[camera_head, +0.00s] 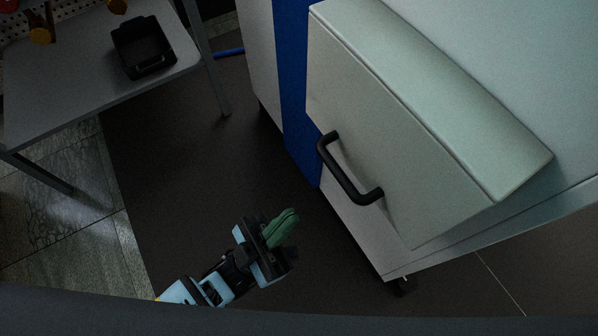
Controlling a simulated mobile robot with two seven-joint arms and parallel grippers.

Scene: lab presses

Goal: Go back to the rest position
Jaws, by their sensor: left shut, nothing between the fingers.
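My left gripper (287,222) shows at the bottom centre, with a blue and black body and green fingers. Its fingers are together with nothing visible between them. It is apart from the black handle (346,172) of the pale press (408,125), to the left of and below it in the picture. My right gripper is not in the picture.
The large pale press with a blue stripe (293,85) fills the right side. A grey table (60,90) at the upper left holds a black bin (143,47). The dark floor mat (180,165) between them is clear.

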